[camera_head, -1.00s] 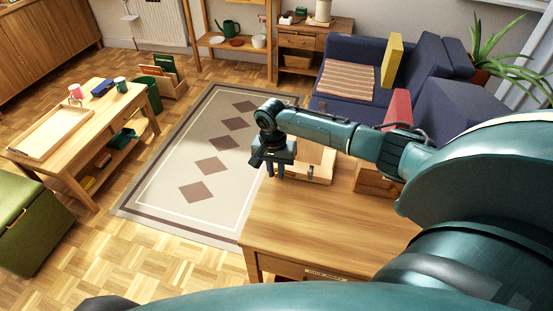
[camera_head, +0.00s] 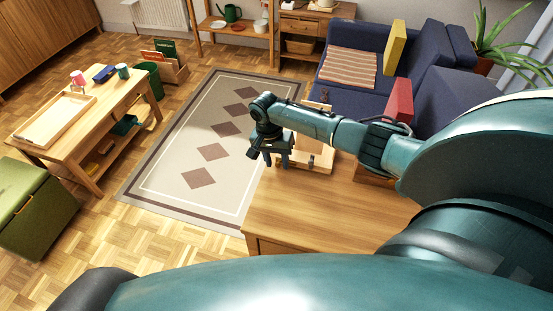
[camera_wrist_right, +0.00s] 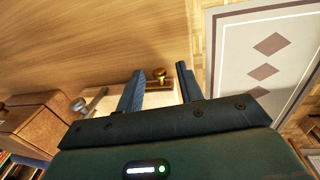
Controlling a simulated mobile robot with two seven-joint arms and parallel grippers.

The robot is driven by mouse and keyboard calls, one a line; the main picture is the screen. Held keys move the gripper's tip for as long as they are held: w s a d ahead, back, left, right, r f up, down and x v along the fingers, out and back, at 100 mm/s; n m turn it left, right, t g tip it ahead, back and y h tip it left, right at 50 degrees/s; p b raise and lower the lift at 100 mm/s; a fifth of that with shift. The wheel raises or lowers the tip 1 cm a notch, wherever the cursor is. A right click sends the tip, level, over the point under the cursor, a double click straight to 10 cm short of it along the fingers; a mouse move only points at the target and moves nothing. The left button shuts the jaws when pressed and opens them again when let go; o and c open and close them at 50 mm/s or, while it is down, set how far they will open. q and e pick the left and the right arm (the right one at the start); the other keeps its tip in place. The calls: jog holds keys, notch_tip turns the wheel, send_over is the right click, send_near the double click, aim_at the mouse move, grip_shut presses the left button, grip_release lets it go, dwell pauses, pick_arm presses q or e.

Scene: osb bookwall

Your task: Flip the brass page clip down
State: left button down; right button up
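The pale wooden stand (camera_head: 318,168) is on the wooden table, partly hidden by my right arm. A small metal part (camera_head: 311,160) shows on its front. In the right wrist view a round brass piece (camera_wrist_right: 159,74), probably the page clip's end, shows between the fingertips, at the edge of a pale wooden strip (camera_wrist_right: 158,99). I cannot tell whether it touches a finger. My right gripper (camera_head: 277,159) points down beside the stand's left end. Its two fingers, also in the right wrist view (camera_wrist_right: 160,69), are apart with nothing clamped. My left gripper is out of view.
A grey knob (camera_wrist_right: 78,104) with a short bar is left of the fingers in the wrist view. The table (camera_head: 310,205) is bare in front of the stand. A brown wooden box (camera_head: 372,178) is right of it. The patterned rug (camera_head: 205,150) lies beyond the table's left edge.

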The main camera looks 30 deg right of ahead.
notch_tip(320, 180, up, 13)
jog(key=w+a, duration=0.1)
jog(key=shift+w+a, duration=0.15)
jog(key=shift+w, duration=0.1)
dwell(0.5)
